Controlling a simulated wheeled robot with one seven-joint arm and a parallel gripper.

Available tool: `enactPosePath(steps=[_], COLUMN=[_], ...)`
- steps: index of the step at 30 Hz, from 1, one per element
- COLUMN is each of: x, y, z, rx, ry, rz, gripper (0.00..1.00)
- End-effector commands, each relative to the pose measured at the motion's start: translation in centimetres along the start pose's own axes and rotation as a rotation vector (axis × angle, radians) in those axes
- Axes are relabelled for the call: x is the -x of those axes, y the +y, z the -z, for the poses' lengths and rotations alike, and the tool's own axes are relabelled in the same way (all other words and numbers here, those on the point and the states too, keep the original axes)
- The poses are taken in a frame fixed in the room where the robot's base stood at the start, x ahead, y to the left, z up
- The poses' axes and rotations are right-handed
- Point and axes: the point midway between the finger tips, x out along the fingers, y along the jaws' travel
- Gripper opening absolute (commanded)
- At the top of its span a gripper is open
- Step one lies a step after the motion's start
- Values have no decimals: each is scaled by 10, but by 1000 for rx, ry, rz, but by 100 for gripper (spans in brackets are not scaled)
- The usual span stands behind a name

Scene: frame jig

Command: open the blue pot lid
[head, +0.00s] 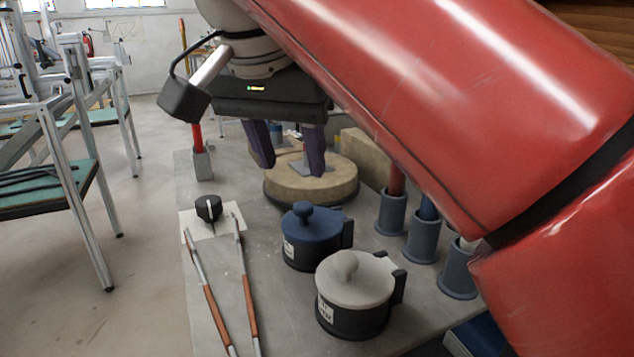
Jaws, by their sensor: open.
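The blue pot is a dark round pot (309,259) with a blue lid (317,228) and a blue knob on top. The lid sits on the pot. A dark block juts from the pot's right side and a white label is on its front left. The gripper is clear of the lid. My red arm covers the upper right of the view.
A pot with a whitish lid (353,280) stands close in front, to the right. Grey cups (421,238) holding coloured rods line the right side. Tongs (248,300) and a black knob on a white plate (209,208) lie left. A red rod stands in a grey holder (202,166).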

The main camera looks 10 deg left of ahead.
Motion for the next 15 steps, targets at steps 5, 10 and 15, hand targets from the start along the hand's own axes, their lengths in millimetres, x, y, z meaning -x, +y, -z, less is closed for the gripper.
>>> enactPosePath(steps=[5,10,15], x=[-32,-56,-70], y=[1,1,0], z=[-2,-2,-1], rx=[1,2,2], ry=[-3,-2,-1], rz=[-3,-1,0], gripper=[44,44,44])
